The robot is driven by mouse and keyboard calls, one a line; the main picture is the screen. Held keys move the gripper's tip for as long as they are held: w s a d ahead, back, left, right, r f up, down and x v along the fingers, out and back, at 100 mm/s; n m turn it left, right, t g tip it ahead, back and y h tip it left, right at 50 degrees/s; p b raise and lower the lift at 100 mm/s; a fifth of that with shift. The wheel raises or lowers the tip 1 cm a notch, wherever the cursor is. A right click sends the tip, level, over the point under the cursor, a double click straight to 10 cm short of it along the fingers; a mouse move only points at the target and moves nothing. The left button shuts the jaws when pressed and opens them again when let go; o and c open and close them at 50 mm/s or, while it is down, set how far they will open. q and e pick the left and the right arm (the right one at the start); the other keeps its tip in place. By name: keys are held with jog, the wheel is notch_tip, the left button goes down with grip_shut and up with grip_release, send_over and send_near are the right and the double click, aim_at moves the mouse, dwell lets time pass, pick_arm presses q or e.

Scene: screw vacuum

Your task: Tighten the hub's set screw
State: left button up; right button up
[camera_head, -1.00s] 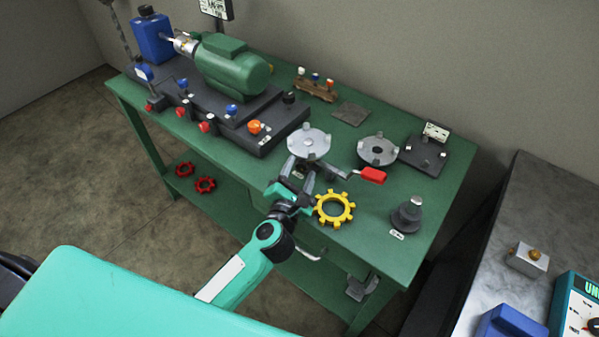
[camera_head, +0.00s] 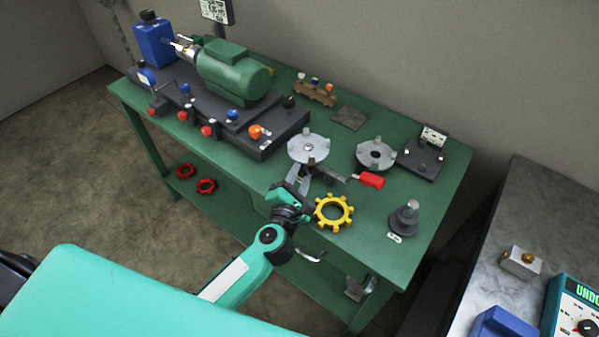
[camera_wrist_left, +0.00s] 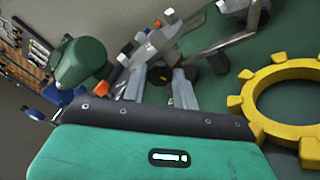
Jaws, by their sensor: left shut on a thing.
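A grey disc-shaped hub (camera_head: 308,148) with raised blocks lies on the green bench. My left gripper (camera_head: 304,180) is low over the bench, just in front of it. In the left wrist view its grey fingers (camera_wrist_left: 160,88) are shut on a small dark thing (camera_wrist_left: 160,75), whose shape is mostly hidden. A tool with a red handle (camera_head: 370,180) lies right of the fingers, its metal rod running left toward them. The rod also shows in the left wrist view (camera_wrist_left: 225,45). I cannot make out the set screw. My right gripper is not in view.
A yellow toothed ring (camera_head: 333,211) lies close right of my left gripper. A second grey disc (camera_head: 376,155) and a dark grey post (camera_head: 404,218) stand further right. A green motor (camera_head: 233,72) on a dark base fills the bench's left.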

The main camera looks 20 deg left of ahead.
pick_arm(q)
jog(key=m+p, duration=0.2)
jog(key=p, duration=0.1)
jog(key=shift+r+m+p, duration=0.3)
jog(key=m+p, duration=0.5)
jog(key=p, duration=0.1)
jog(key=shift+f, duration=0.15)
jog(key=m+p, duration=0.4)
jog(key=m, duration=0.2)
jog(key=shift+f, duration=0.1)
jog(key=m+p, duration=0.2)
jog(key=m, duration=0.1)
jog(key=shift+f+m, duration=0.1)
jog(key=shift+m, duration=0.2)
jog(key=m+p, duration=0.2)
jog(key=m, duration=0.2)
jog(key=m+p, duration=0.1)
jog(key=m, duration=0.3)
jog(key=shift+f, duration=0.1)
jog(key=shift+a+m+p, duration=0.1)
jog(key=shift+m+p, duration=0.25)
jog(key=shift+m, duration=1.55)
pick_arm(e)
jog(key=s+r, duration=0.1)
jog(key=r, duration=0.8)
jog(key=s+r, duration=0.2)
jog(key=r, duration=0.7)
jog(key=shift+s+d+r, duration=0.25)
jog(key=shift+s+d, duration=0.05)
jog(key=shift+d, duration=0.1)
